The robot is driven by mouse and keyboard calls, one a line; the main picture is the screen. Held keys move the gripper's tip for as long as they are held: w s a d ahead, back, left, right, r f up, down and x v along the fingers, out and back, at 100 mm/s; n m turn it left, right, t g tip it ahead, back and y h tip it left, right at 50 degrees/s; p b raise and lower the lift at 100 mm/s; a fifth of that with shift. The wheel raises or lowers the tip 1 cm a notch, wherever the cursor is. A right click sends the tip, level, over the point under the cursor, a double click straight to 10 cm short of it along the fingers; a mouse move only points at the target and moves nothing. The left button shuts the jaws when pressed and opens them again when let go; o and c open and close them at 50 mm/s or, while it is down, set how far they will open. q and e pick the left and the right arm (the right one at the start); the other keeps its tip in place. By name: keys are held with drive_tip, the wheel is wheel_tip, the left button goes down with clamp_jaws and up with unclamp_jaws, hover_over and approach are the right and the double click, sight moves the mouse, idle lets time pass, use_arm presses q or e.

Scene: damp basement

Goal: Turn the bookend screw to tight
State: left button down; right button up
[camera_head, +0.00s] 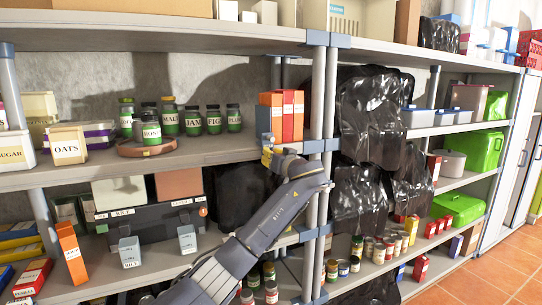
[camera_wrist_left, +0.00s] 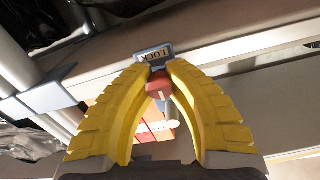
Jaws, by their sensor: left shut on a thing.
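The bookend (camera_head: 263,122) is a grey-blue upright piece on the middle shelf, against the left side of several orange and red boxes (camera_head: 288,115). In the left wrist view, a grey part with a dark label plate (camera_wrist_left: 155,55) stands just beyond my fingertips; its lettering looks like LOCK, upside down. My left gripper (camera_head: 267,152) is at the shelf's front edge, just below the bookend. In the left wrist view its yellow fingers (camera_wrist_left: 158,75) close on a round red screw head (camera_wrist_left: 158,87). The screw is hidden in the head view. My right gripper is not in view.
The shelf front is clear left of my gripper.

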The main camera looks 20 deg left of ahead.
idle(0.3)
use_arm(q)
drive_tip(key=m, duration=0.3)
drive_tip(key=shift+r+m, duration=0.1)
drive_tip(key=shift+m, duration=1.8)
drive_tip(key=c, duration=1.1)
unclamp_jaws()
drive_tip(key=shift+c, duration=0.2)
drive_tip(key=v, duration=1.2)
